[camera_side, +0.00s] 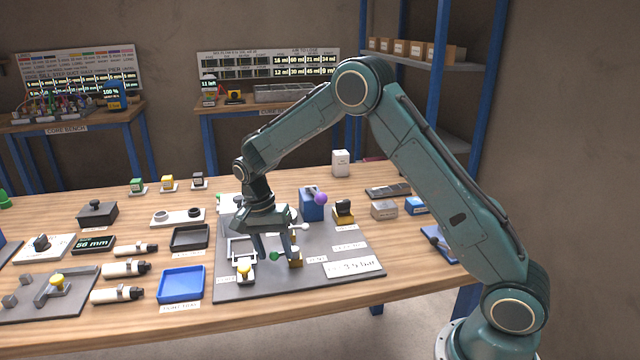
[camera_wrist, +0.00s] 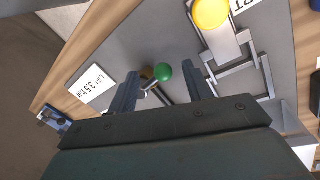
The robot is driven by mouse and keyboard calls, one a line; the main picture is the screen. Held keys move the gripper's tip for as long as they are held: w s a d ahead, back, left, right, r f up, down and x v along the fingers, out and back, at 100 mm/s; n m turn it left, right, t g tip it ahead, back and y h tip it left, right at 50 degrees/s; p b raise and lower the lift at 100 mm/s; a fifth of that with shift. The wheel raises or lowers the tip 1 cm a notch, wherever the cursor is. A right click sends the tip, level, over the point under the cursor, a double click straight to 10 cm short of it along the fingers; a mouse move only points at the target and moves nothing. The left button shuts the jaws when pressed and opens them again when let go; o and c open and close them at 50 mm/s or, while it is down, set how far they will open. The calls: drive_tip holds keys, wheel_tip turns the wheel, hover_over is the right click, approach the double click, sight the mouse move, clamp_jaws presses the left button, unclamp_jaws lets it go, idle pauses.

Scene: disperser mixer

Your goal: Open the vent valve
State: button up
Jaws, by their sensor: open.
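The vent valve has a brass body (camera_side: 295,258) with a metal lever ending in a green ball (camera_side: 274,256), on the grey panel (camera_side: 355,287). My gripper (camera_side: 272,248) is open and points down over the lever. In the wrist view, my gripper's two fingers (camera_wrist: 160,78) stand on either side of the ball, apart from it. Part of the valve body is hidden behind the lever and finger.
A yellow knob (camera_side: 243,271) with a metal frame stands left of the valve. A white-tipped lever (camera_side: 304,227) and a blue block with a purple ball (camera_side: 320,198) stand behind it. A blue tray (camera_side: 181,284) lies left. The panel's front right, by the pressure label (camera_side: 353,266), is mostly clear.

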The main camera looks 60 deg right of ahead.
drive_tip(key=shift+c, duration=0.4)
drive_tip(key=c, duration=0.9)
drive_tip(key=shift+o, duration=0.2)
drive_tip(key=shift+n, duration=0.4)
drive_tip(key=n, duration=0.1)
drive_tip(key=s+n, duration=0.1)
drive_tip(key=n, duration=0.1)
drive_tip(key=shift+s+a+h, duration=0.15)
drive_tip(key=shift+a+h, duration=0.15)
drive_tip(key=shift+a, duration=0.05)
drive_tip(key=s+n, duration=0.1)
drive_tip(key=n, duration=0.1)
drive_tip(key=s+n+t, duration=0.1)
drive_tip(key=n, duration=0.1)
drive_tip(key=shift+a+r+n+h, duration=0.1)
drive_tip(key=shift+n+h, duration=0.2)
drive_tip(key=n, duration=0.1)
drive_tip(key=s+n, duration=0.1)
drive_tip(key=n, duration=0.1)
drive_tip(key=shift+s+d+n+t, duration=0.2)
drive_tip(key=shift+s+n+t, duration=0.1)
drive_tip(key=shift+t, duration=0.1)
drive_tip(key=shift+s+d+n+t, duration=0.2)
drive_tip(key=shift+s+d+n, duration=0.1)
drive_tip(key=shift+n, duration=0.75)
drive_tip(key=shift+s+d+n+t, duration=0.2)
drive_tip(key=shift+s+n, duration=0.1)
drive_tip(key=shift+n, duration=0.75)
